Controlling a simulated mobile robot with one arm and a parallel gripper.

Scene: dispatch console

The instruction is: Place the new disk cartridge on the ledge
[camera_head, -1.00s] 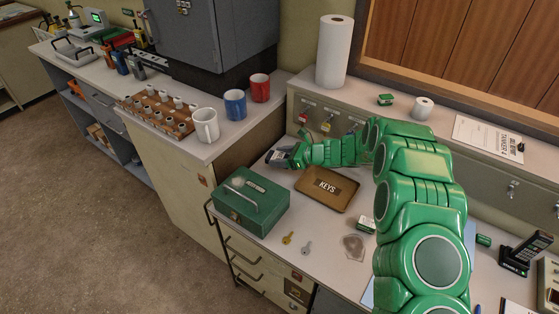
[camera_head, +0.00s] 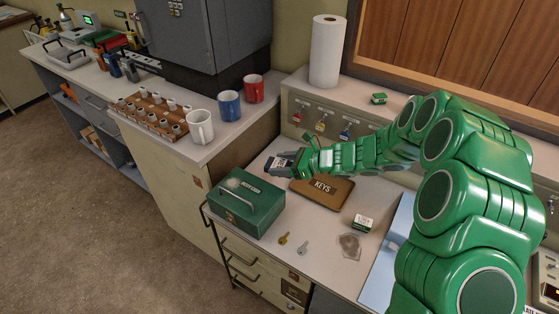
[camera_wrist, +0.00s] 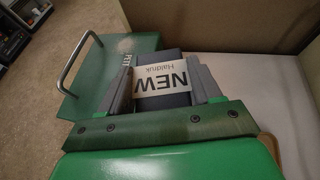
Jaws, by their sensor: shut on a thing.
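The new disk cartridge (camera_wrist: 163,80), dark with a white label reading "NEW Haldruk", is gripped between the two grey fingers of my gripper (camera_wrist: 166,88) in the wrist view. In the head view the cartridge (camera_head: 279,162) shows small at the tip of my gripper (camera_head: 287,165), over the back left of the desk, behind the green cash box. Whether it touches the desk I cannot tell. The ledge (camera_head: 352,97) is the raised shelf along the wall behind the desk; my arm hides its right part.
A paper roll (camera_head: 325,52) and a small green box (camera_head: 379,98) stand on the ledge. Key tags (camera_head: 320,125) hang on its front. Mugs stand on the left counter.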

